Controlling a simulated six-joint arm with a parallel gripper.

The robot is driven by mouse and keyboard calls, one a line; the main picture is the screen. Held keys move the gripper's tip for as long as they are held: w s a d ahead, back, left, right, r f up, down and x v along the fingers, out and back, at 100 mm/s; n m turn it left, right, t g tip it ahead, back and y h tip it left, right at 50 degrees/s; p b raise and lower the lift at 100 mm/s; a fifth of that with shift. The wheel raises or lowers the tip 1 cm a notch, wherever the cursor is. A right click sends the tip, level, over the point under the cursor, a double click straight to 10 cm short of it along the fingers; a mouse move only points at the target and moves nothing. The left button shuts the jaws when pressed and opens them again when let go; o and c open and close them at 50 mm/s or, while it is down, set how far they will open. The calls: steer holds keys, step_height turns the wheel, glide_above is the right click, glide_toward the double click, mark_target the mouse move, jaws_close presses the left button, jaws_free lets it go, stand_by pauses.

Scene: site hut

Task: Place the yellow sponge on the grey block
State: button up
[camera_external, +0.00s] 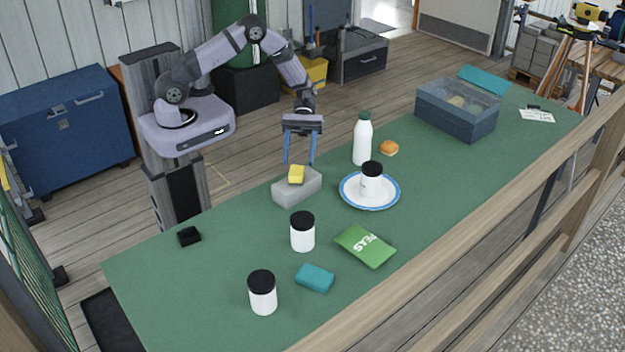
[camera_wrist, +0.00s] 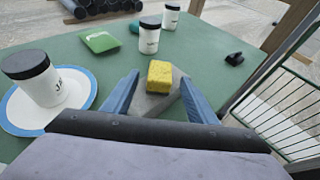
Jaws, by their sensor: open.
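The yellow sponge (camera_external: 296,174) rests on top of the grey block (camera_external: 298,189), which stands on the green table near its back edge. In the wrist view the sponge (camera_wrist: 160,75) lies on the block (camera_wrist: 152,103), between and beyond my fingers. My gripper (camera_external: 299,162) is above the block in the external view, with its two blue fingers pointing down. The fingers (camera_wrist: 160,97) are spread apart with nothing held between them. Part of the block is hidden by the sponge in the wrist view.
A blue-rimmed plate (camera_external: 346,194) with a black-lidded jar (camera_external: 371,183) stands right of the block; a white bottle (camera_external: 362,140) is behind it. Another jar (camera_external: 302,232), a green peas packet (camera_external: 365,246) and a teal sponge (camera_external: 315,278) are nearer the front. The table's left part is mostly clear.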

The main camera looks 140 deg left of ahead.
steer(key=shift+b+v, duration=0.8)
steer(key=shift+v, duration=2.2)
steer(key=shift+d, duration=0.1)
steer(key=w+d+m+g+y, duration=0.25)
steer(key=d+m+g, duration=0.7)
steer(key=d, duration=0.75)
steer(key=s+d+m+y, duration=0.2)
steer(key=d+m+y, duration=0.1)
steer(key=d+m, duration=0.3)
steer(key=s+d+m+y, duration=0.3)
steer(key=d+m, duration=0.3)
steer(key=m, duration=0.5)
steer(key=shift+s+d+y, duration=0.15)
steer(key=shift+s+y, duration=0.2)
steer(key=shift+y, duration=0.2)
